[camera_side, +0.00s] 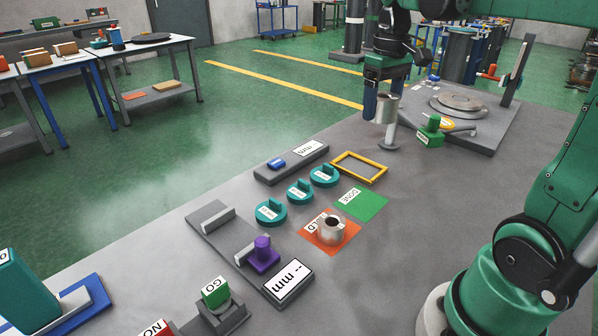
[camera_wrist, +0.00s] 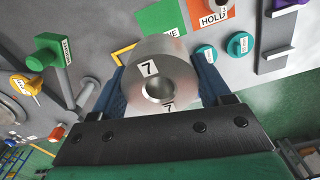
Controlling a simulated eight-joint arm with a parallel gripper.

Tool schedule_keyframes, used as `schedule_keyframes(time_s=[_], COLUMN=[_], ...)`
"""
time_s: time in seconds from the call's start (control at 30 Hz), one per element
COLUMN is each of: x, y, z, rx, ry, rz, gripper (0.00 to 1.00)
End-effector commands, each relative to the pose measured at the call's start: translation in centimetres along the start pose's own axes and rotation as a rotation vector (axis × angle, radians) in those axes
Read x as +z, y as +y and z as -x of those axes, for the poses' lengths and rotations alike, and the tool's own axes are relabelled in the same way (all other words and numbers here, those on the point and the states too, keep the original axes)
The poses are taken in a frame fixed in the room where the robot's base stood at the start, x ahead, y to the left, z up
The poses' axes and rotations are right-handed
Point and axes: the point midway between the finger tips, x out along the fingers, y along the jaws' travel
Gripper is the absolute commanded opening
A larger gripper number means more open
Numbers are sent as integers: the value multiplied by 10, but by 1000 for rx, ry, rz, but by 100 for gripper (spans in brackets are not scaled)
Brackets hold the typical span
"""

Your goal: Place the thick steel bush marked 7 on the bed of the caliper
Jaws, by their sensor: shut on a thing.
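The thick steel bush (camera_wrist: 152,62) marked 7 is a grey cylinder with a bore, and my gripper (camera_wrist: 160,88) is shut on it. In the side view the bush (camera_side: 386,110) hangs between my gripper's blue fingers (camera_side: 377,98), above the far part of the bench, by a grey post on a round foot (camera_side: 389,144). The caliper (camera_side: 235,236) lies at front left of centre, far from my gripper. Its grey bed has an upright jaw (camera_side: 218,221), a purple slider (camera_side: 263,254) and a "-- mm" display (camera_side: 288,282). The bed between jaw and slider looks bare.
Another steel bush (camera_side: 331,232) stands on the orange HOLD mat (camera_side: 309,239), next to the green mat (camera_side: 362,204). Several teal knobbed discs (camera_side: 300,192), a yellow frame (camera_side: 360,168) and a second mm display (camera_side: 308,148) lie nearby. A green-handled piece (camera_side: 431,132) stands near my gripper.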

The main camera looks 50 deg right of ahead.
Motion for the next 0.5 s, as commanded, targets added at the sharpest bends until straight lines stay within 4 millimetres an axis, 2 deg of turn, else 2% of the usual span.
schedule_keyframes(time_s=[0.27,0.37,0.47,0.5], x=[-4,-15,-34,-42], y=[-4,-19,-49,-65], z=[-1,-5,-13,-18], rx=[0,0,0,-1], ry=[0,0,1,1], rz=[30,141,344,446], gripper=[0,0,0,0])
